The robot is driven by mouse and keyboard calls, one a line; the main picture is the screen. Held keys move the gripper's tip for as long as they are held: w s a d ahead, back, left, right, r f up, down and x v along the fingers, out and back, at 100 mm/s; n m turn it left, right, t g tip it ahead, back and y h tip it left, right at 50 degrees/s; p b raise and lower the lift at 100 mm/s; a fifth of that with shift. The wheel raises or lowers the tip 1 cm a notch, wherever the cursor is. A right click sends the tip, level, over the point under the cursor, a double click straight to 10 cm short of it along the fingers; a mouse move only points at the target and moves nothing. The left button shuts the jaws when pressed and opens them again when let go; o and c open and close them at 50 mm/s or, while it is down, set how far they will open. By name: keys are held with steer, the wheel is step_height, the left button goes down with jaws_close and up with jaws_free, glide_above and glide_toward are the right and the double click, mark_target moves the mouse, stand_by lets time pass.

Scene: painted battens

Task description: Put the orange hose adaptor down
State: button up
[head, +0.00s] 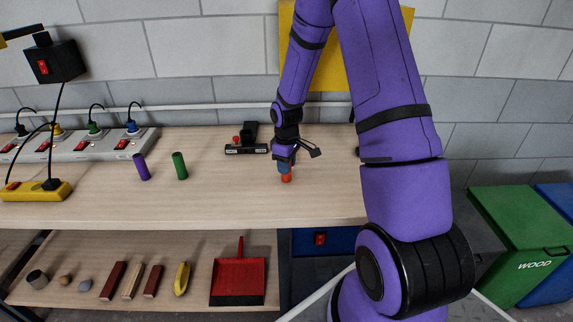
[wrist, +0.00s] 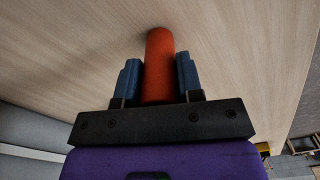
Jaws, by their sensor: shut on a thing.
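The orange hose adaptor (wrist: 160,62) is a short orange cylinder between the two blue fingers of my gripper (wrist: 158,82) in the wrist view. In the head view the orange hose adaptor (head: 287,178) shows just below my gripper (head: 285,168), over the wooden bench top (head: 230,204). My gripper is shut on it. The adaptor's far end is at or close to the bench surface; I cannot tell whether it touches. Its upper part is hidden by the fingers in the head view.
A purple cylinder (head: 141,167) and a green cylinder (head: 180,166) stand to the left. A black device with a red part (head: 246,148) lies behind. Power strips (head: 75,147) fill the back left. The bench front between the green cylinder and my gripper is clear.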

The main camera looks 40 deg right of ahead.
steer(key=shift+f, duration=0.15)
steer(key=o, duration=0.9)
steer(key=shift+o, duration=0.2)
step_height(320, 180, up, 13)
steer(key=shift+f, duration=0.15)
steer(key=s+a+r+m+t, duration=0.1)
steer(key=s+a+r, duration=0.25)
steer(key=r, duration=0.25)
steer(key=s+a+r+m+t+h, duration=0.1)
steer(key=s+a+r, duration=0.1)
steer(key=s+r, duration=0.25)
steer(key=s+a+r+m+t, duration=0.1)
steer(key=s+a+r, duration=0.25)
steer(key=r, duration=0.25)
steer(key=s+a+r+m+t, duration=0.1)
steer(key=s+a+r, duration=0.1)
steer(key=s, duration=0.6)
steer(key=s+a+r+m+t+y, duration=0.1)
steer(key=s+a+r, duration=0.2)
steer(key=s, duration=0.5)
steer(key=shift+s+r+m, duration=0.15)
steer(key=shift+r+m, duration=0.25)
steer(key=shift+r, duration=0.1)
